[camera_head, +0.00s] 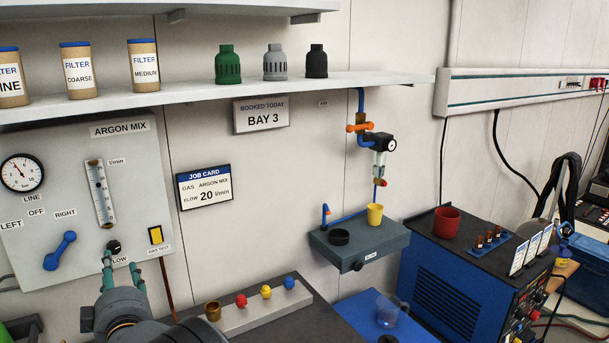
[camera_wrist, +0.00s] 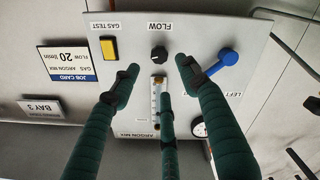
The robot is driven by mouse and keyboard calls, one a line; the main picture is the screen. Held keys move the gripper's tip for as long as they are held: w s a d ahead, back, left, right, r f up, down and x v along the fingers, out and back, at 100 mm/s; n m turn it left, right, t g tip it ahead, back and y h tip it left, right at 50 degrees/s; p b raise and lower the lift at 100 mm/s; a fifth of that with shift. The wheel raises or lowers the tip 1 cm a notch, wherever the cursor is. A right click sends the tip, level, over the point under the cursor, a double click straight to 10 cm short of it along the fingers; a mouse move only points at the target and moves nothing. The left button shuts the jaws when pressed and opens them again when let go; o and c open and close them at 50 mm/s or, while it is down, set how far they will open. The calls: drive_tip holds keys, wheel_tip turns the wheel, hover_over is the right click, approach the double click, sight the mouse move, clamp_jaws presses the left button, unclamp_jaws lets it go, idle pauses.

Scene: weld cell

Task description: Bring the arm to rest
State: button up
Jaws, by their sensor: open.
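My gripper (camera_head: 121,264) is open, with its green fingers near the black flow knob (camera_head: 113,247) on the argon mix panel (camera_head: 75,140). In the wrist view, which is upside down, the flow knob (camera_wrist: 158,53) shows just beyond and between the spread fingertips of my gripper (camera_wrist: 158,68). The fingers hold nothing; I cannot tell exactly how far they are from the panel. The blue lever (camera_head: 60,250) is beside the knob, and it also shows in the wrist view (camera_wrist: 222,62). The yellow gas test switch (camera_head: 156,235) is on the other side.
A shelf (camera_head: 390,80) with filter cans and caps runs above. Below right are a rack (camera_head: 245,318) with coloured knobs, a small wall shelf (camera_head: 385,240) with a yellow cup (camera_head: 375,216), a clear jug (camera_head: 388,312) and a blue welder (camera_head: 450,295).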

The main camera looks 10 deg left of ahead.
sight(115, 249)
drive_tip(key=shift+x, duration=4.35)
drive_tip(key=shift+s, duration=0.15)
drive_tip(key=v, duration=1.2)
drive_tip(key=x, duration=1.1)
drive_tip(key=shift+w+a, duration=0.15)
drive_tip(key=shift+w, duration=0.15)
drive_tip(key=shift+w+a+f, duration=0.1)
drive_tip(key=shift+w+a, duration=0.1)
drive_tip(key=m+b, duration=0.2)
drive_tip(key=m, duration=0.2)
drive_tip(key=shift+m, duration=0.4)
drive_tip(key=m+b, duration=0.1)
drive_tip(key=m, duration=0.3)
drive_tip(key=shift+d+b, duration=0.1)
drive_tip(key=shift+b, duration=0.3)
drive_tip(key=m+b, duration=0.1)
drive_tip(key=m, duration=0.4)
drive_tip(key=shift+b, duration=0.3)
drive_tip(key=m+b, duration=0.1)
drive_tip(key=m, duration=0.4)
